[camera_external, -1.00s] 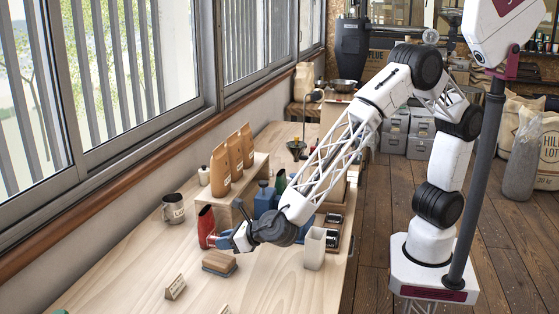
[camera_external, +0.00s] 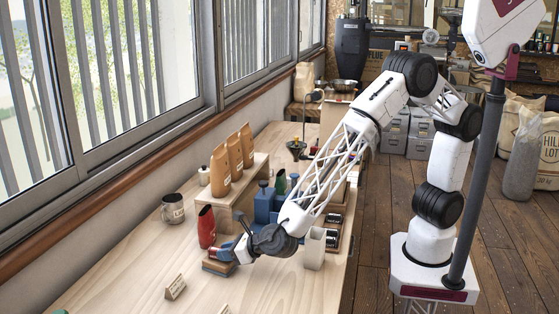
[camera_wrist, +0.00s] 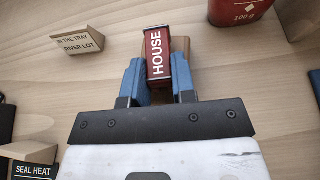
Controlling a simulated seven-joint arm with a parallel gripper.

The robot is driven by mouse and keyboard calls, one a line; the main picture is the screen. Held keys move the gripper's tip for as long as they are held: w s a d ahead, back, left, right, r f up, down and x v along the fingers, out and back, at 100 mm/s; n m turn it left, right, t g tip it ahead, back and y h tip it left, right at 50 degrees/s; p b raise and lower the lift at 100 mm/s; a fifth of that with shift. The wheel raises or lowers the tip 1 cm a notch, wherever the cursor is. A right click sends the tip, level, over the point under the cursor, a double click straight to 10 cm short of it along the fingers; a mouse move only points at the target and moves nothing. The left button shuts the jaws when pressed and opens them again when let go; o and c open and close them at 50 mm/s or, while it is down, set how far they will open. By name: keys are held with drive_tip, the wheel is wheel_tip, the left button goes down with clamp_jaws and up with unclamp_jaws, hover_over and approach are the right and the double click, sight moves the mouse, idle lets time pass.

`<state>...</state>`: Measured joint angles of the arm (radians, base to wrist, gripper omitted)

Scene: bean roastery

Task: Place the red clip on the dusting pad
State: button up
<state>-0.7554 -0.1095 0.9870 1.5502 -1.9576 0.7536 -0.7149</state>
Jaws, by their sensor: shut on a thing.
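My gripper (camera_wrist: 158,85) has blue fingers shut on the red clip (camera_wrist: 157,55), which carries white "HOUSE" lettering. The clip sticks out past the fingertips in the wrist view. A tan-brown block, which looks like the dusting pad (camera_wrist: 181,46), shows just behind and right of the clip and is mostly hidden by it and the fingers. In the external view my gripper (camera_external: 224,252) is over the pad (camera_external: 216,267), covering much of its top. Whether the clip touches the pad, I cannot tell.
A red canister (camera_external: 206,227) stands close behind the gripper; it also shows in the wrist view (camera_wrist: 238,8). A small sign (camera_external: 175,287) stands in front. A mug (camera_external: 173,208), a wooden riser with coffee bags (camera_external: 220,171) and a white container (camera_external: 314,248) stand around.

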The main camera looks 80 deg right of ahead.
drive_tip(key=shift+f, duration=0.2)
drive_tip(key=o, duration=0.9)
drive_tip(key=shift+r, duration=0.2)
drive_tip(key=shift+v, duration=6)
drive_tip(key=shift+d+r, duration=0.1)
